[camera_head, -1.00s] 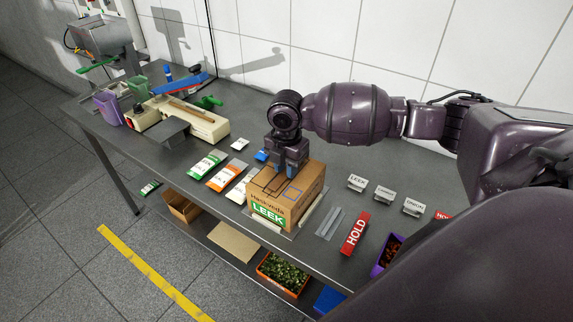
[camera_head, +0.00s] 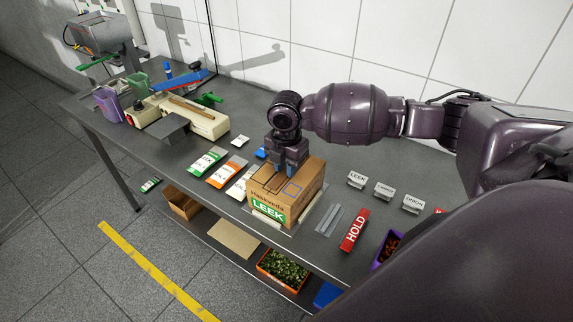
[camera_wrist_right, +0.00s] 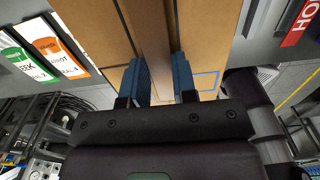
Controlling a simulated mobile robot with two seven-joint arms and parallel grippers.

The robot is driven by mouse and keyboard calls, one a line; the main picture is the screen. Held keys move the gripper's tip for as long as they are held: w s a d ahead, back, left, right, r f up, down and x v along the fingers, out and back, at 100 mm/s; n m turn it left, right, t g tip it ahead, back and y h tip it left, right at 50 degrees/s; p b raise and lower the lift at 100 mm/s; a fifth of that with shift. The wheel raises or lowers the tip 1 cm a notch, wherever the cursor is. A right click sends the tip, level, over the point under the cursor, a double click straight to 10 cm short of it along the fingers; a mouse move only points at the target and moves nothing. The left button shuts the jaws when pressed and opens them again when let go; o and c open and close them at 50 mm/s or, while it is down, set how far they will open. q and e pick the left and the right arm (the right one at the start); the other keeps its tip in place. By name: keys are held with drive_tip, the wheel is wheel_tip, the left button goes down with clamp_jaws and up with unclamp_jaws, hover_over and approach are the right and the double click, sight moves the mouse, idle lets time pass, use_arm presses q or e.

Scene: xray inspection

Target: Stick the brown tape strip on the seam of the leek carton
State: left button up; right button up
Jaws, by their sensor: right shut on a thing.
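The leek carton (camera_head: 309,185), a brown box with a green LEEK label, stands upright on the table. Its top also shows in the right wrist view (camera_wrist_right: 90,25). My right gripper (camera_head: 288,170) points down at the carton's top from the back. In the right wrist view my right gripper (camera_wrist_right: 160,80) has its blue fingers on both sides of a brown strip (camera_wrist_right: 155,45), which looks like the tape strip and runs along the middle of the top. Whether the strip touches the seam is hard to tell. My left gripper is not in view.
Label cards (camera_head: 223,173) lie left of the carton. A red HOLD block (camera_head: 354,230) and small sign stands (camera_head: 384,191) are to its right. A cream device (camera_head: 200,124) with a brown bar stands further left. Crates (camera_head: 282,270) sit below the table.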

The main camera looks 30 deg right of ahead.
drive_tip(key=o, duration=0.9)
wheel_tip(320, 180, up, 11)
